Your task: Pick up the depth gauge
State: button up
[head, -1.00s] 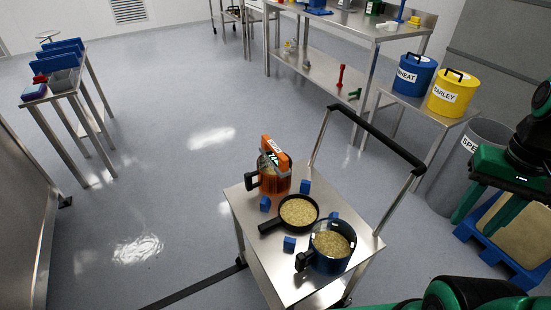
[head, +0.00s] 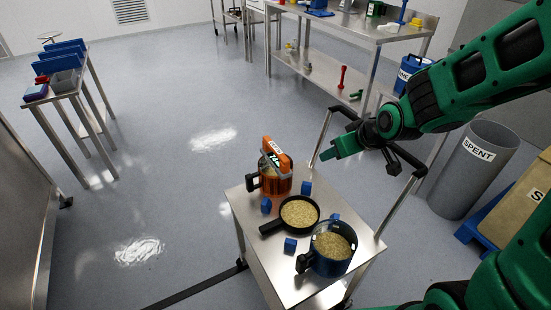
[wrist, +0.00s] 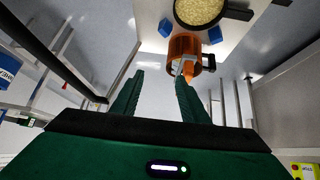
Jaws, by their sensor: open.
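An orange tool (head: 276,156) with a white label and a dark panel sits at the top of an amber jug (head: 274,183) with a black handle. It may be the depth gauge; no label that I can read says so. The jug stands at the far left corner of the steel cart (head: 250,209). My gripper (head: 338,149) is to the right of the jug, above the cart's handle side, apart from everything. In the wrist view, my gripper (wrist: 160,76) is open and empty, with the amber jug (wrist: 184,46) beyond its right finger.
A black pan of grain (head: 299,212), a blue pot of grain (head: 331,246) and several blue blocks (head: 290,245) share the cart. The cart's push handle (head: 373,132) rises at the right. A grey SPENT bin (head: 471,172) stands farther right. Floor left of the cart is clear.

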aim_at(277, 149)
jog(key=w+a+f+t+y, duration=0.1)
jog(key=w+a+f+t, duration=0.1)
jog(key=w+a+f, duration=0.1)
jog(key=w+a+f+t+y, duration=0.2)
jog(key=w+a+f+t, duration=0.1)
jog(key=a, duration=0.5)
jog(key=shift+w+f+n, duration=0.3)
jog(key=shift+w+f, duration=0.05)
jog(key=shift+f, duration=0.5)
jog(key=x, duration=0.4)
jog(key=shift+w+a, duration=0.2)
jog(key=shift+w, duration=0.2)
jog(key=shift+a+r+x, duration=0.1)
jog(key=shift+x, duration=1.35)
jog(key=shift+a+r+x, duration=0.15)
jog(key=shift+x, duration=1.35)
grip_shut()
